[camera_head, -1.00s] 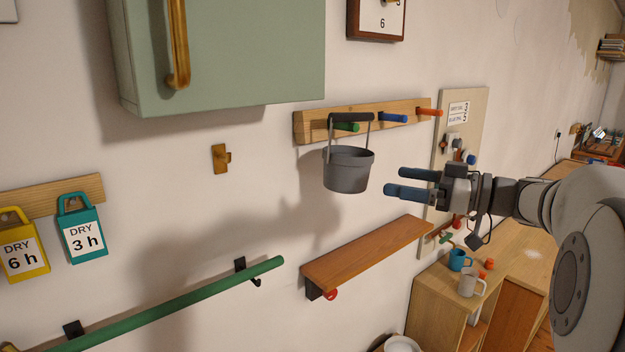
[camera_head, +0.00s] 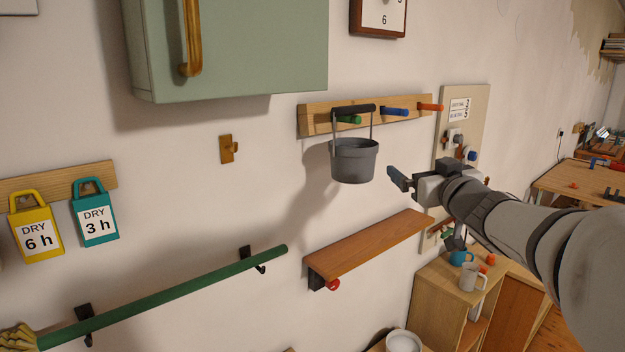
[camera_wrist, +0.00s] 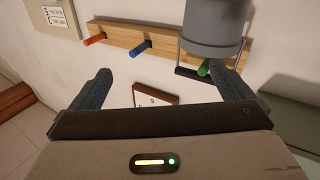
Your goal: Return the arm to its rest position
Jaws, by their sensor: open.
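My gripper (camera_head: 400,180) is in the air to the right of the grey bucket (camera_head: 353,161), apart from it and empty. In the wrist view its two blue fingers (camera_wrist: 165,90) stand wide apart. The bucket hangs by its handle from the green peg of the wooden peg rail (camera_head: 388,118). In the wrist view the bucket (camera_wrist: 216,32) appears upside down near the right finger. My arm reaches in from the right edge in the head view.
A wooden shelf (camera_head: 370,244) is on the wall below the bucket. A green cabinet (camera_head: 255,50) hangs at upper left. A green rail (camera_head: 170,298) is at lower left. A cabinet with mugs (camera_head: 470,278) stands below my arm. A board with switches (camera_head: 462,120) is behind my gripper.

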